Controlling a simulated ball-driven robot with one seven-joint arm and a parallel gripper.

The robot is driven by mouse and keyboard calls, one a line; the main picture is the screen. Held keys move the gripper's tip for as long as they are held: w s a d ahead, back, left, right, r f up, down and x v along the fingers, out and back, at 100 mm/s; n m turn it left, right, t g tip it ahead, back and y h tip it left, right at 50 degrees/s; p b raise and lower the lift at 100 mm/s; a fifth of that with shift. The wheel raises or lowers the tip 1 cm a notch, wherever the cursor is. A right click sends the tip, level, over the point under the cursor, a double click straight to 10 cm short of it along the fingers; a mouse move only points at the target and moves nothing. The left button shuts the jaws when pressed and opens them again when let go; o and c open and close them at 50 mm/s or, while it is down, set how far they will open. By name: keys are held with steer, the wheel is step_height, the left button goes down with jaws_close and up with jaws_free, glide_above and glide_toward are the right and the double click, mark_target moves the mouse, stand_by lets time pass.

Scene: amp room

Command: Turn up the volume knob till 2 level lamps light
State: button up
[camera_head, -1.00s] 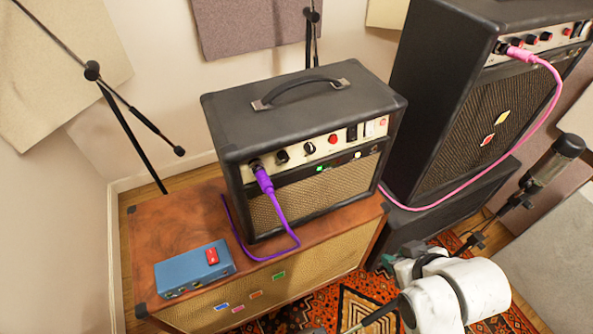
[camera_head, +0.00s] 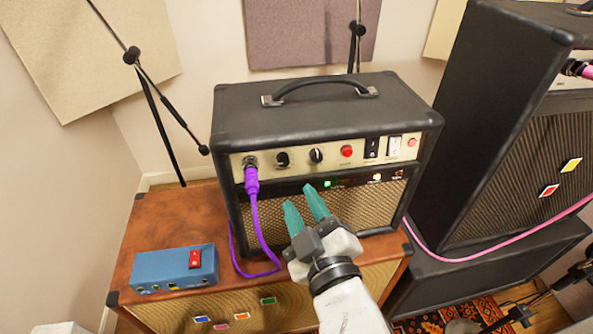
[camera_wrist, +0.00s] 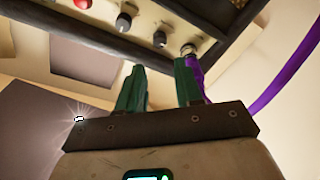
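The black amp head (camera_head: 330,115) stands on a brown cabinet. Its cream front panel holds two black knobs, the left knob (camera_head: 282,159) and the right knob (camera_head: 316,155); I cannot read which is volume. They also show in the wrist view, as one knob (camera_wrist: 159,38) and another knob (camera_wrist: 123,21). Below the panel, a green lamp (camera_head: 327,184) and a yellow lamp (camera_head: 377,177) glow in the dark strip. My gripper (camera_head: 303,196) is open and empty, its teal fingers in front of the amp, below the knobs. In the wrist view the fingertips (camera_wrist: 159,66) are apart, touching no knob visibly.
A purple cable plug (camera_head: 252,181) sits in the jack left of the knobs, its cable hanging down. A blue box (camera_head: 176,269) with a red switch is on the brown cabinet (camera_head: 165,217). A larger black amp (camera_head: 490,115) stands right.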

mark_target(284, 163)
steer(key=x, duration=0.9)
steer(key=shift+w+p, duration=0.1)
steer(key=shift+p, duration=0.3)
jaws_close()
